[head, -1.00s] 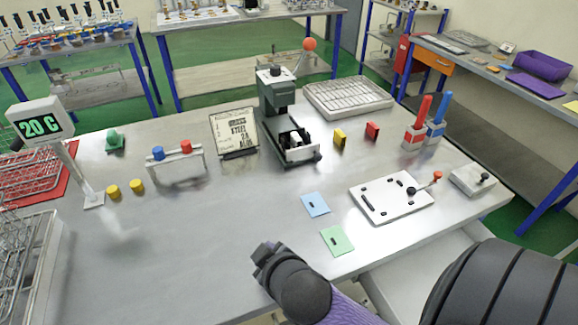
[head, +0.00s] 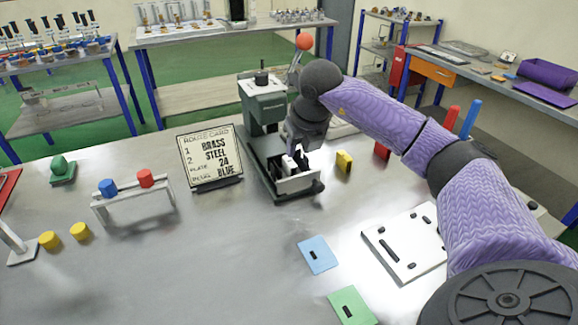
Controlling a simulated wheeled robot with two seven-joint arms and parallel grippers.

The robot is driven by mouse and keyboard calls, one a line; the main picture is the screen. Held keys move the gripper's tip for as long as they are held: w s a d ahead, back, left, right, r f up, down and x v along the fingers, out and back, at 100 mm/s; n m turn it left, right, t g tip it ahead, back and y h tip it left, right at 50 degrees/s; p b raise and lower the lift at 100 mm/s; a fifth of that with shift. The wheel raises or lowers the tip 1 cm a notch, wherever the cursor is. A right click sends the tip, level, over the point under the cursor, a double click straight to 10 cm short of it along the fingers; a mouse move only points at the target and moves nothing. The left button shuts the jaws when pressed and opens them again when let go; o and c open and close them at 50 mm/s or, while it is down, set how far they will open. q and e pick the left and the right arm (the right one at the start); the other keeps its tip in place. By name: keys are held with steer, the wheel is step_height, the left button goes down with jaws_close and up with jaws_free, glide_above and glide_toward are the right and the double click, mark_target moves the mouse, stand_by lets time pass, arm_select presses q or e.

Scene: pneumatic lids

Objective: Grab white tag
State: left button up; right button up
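A small white piece (head: 289,165), which may be the white tag, shows in the open front tray of the green press (head: 263,108). My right gripper (head: 300,158) is over this tray, pointing down, with its fingertips close beside the white piece. The fingers are small and dark here and partly hidden, so I cannot tell whether they are open or touch the piece. My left gripper is not in view.
A route card (head: 210,158) stands left of the press. A yellow block (head: 344,161) stands just right of it. Blue (head: 318,254) and green (head: 352,306) plates lie in front, near a white slotted plate (head: 405,243).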

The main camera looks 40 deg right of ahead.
mark_target(294, 168)
steer(key=x, duration=0.2)
steer(key=b+x, duration=0.1)
steer(key=x, duration=0.2)
steer(key=b+x, duration=0.1)
steer(key=x, duration=0.2)
steer(key=shift+s+a+f, duration=0.2)
steer(key=shift+s+a, duration=0.05)
steer(key=shift+s, duration=0.05)
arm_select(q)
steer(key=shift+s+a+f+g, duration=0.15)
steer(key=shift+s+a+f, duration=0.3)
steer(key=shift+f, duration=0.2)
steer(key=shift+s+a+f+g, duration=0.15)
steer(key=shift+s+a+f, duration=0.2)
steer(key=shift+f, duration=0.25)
arm_select(e)
steer(key=shift+r, duration=0.1)
jaws_close()
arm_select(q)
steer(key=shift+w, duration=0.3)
